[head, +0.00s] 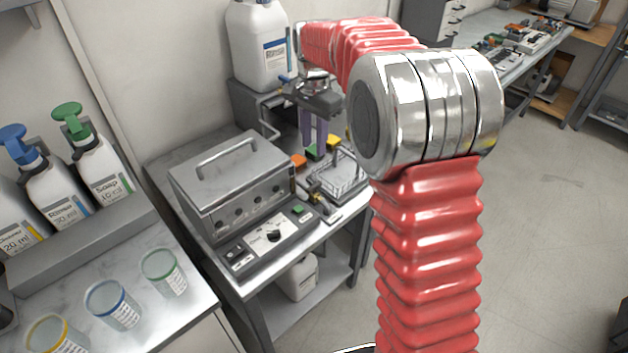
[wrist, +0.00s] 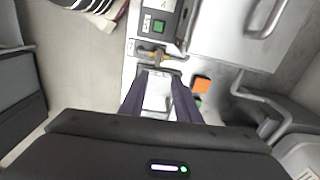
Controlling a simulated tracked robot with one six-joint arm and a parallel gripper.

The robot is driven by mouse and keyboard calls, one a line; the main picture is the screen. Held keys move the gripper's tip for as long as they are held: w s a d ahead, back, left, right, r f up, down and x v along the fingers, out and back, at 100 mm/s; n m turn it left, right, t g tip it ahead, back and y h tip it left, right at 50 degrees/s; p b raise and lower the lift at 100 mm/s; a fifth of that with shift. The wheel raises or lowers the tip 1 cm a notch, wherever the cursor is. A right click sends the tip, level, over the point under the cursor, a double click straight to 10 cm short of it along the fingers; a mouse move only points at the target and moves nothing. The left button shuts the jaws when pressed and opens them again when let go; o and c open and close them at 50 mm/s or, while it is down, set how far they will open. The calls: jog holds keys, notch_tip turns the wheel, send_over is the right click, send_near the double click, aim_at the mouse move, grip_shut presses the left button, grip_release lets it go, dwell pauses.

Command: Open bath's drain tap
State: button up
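The bath (head: 232,190) is a metal box with a handled lid, standing on a bench; its lid is on. Its control panel (head: 268,240) has a dial and a green button. The drain tap (head: 315,187) is a small brass fitting at the bath's right side; it also shows in the wrist view (wrist: 150,52). I cannot tell how its handle is turned. My gripper (head: 318,148) hangs fingers-down beyond the tap in the head view. In the wrist view its purple fingers (wrist: 158,78) are apart and empty, with the tap just past their tips, not between them.
A wire basket (head: 342,178) stands to the right of the tap. Orange (head: 298,160), green and yellow blocks lie behind. A large white jug (head: 262,50) stands on a raised stand. A white canister (head: 299,280) sits below the bench. Pump bottles and cups (head: 163,274) stand at left.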

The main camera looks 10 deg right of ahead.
aim_at(314, 185)
jog(key=shift+s+m, duration=0.15)
jog(key=shift+m, duration=0.25)
jog(key=shift+f, duration=0.1)
notch_tip(314, 185, down, 14)
jog(key=shift+r, duration=0.15)
dwell(0.6)
jog(key=shift+c, duration=0.5)
grip_shut()
